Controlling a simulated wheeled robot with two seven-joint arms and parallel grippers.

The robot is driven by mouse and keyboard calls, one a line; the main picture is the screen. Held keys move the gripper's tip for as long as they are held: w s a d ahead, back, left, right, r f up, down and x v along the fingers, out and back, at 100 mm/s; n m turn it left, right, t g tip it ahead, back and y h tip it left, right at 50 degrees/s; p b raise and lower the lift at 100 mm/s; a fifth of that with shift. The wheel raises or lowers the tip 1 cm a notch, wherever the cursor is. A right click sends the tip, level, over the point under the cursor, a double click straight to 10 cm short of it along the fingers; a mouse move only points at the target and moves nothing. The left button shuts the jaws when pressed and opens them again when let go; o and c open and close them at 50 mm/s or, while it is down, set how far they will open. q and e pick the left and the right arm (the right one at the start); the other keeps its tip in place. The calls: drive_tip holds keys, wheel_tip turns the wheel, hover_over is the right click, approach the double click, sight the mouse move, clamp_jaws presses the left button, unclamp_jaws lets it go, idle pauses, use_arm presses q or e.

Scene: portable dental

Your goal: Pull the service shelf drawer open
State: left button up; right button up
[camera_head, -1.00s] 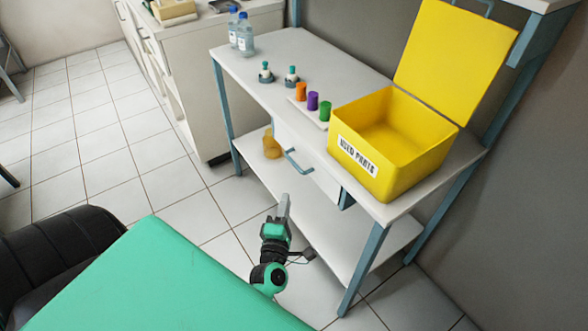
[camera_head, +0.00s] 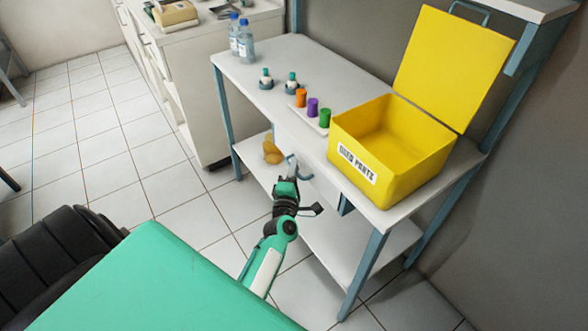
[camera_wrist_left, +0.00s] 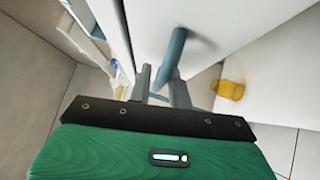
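The service shelf (camera_head: 340,70) stands ahead with a white drawer (camera_head: 318,190) under its top. The drawer looks closed, its front partly hidden by my gripper. Its blue bar handle (camera_head: 305,177) shows beside my left gripper (camera_head: 292,162). In the left wrist view, the handle (camera_wrist_left: 173,52) reaches down between the two grey fingers of the gripper (camera_wrist_left: 160,82). The fingers are apart with a gap around the bar, and I cannot tell whether either touches it. My right gripper is not in view.
On the shelf top are a yellow open box (camera_head: 375,175), orange, purple and green containers (camera_head: 312,106), and clear bottles (camera_head: 245,45). A yellow-brown bottle (camera_head: 271,152) stands on the lower shelf (camera_head: 345,245). Tiled floor lies free at left.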

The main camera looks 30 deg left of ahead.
use_arm(q)
drive_tip(key=shift+w, duration=0.1)
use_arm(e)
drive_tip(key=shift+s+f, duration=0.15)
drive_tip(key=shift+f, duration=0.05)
use_arm(q)
drive_tip(key=shift+c, duration=0.2)
clamp_jaws()
drive_tip(key=shift+a, duration=0.1)
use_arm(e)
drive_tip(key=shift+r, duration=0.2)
